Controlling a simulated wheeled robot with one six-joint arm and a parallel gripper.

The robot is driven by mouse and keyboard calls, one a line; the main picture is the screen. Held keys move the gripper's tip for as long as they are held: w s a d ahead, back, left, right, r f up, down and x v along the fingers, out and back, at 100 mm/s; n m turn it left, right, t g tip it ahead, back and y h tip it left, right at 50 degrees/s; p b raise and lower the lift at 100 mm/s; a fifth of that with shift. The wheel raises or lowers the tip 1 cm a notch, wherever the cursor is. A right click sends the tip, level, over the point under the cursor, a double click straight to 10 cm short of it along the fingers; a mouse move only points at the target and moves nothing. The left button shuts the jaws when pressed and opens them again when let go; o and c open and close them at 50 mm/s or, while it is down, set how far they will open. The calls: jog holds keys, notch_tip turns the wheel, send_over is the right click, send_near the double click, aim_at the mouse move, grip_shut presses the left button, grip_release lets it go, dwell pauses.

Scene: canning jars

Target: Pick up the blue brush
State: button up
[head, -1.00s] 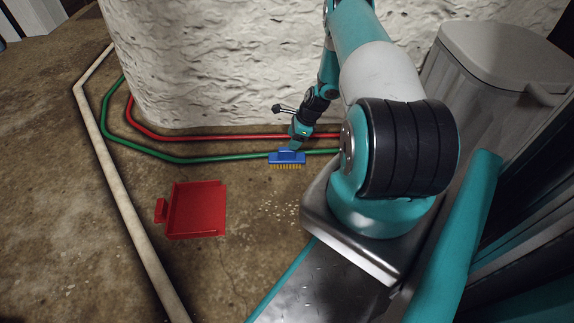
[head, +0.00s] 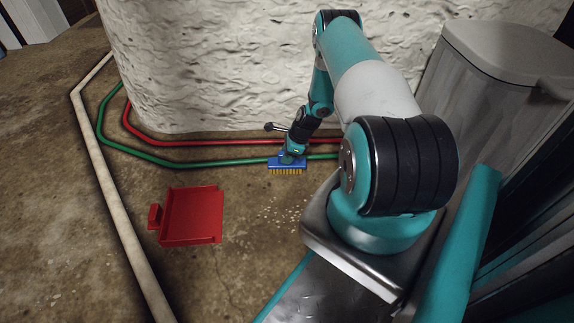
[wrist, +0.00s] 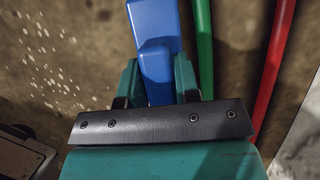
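The blue brush (head: 287,165) stands on the floor with its yellow bristles down, by the green pipe in the head view. In the wrist view its blue handle (wrist: 155,70) runs up from between my fingers, and the bristles are hidden. My gripper (head: 291,151) is down at the top of the brush. In the wrist view the two teal fingers of my gripper (wrist: 156,75) lie against both sides of the handle with no clear gap, so it looks shut on the brush.
A green pipe (head: 180,163) and a red pipe (head: 200,143) run along the floor below the rough white wall (head: 220,70). A red dustpan (head: 192,215) lies left of the brush. A pale pipe (head: 110,190) crosses the left floor. A grey bin (head: 480,90) stands at right.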

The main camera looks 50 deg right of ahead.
jog(key=c, duration=0.4)
jog(key=shift+c, duration=0.2)
jog(key=shift+r, duration=0.1)
notch_tip(320, 180, up, 20)
jog(key=p, duration=1)
jog(key=shift+p, duration=0.4)
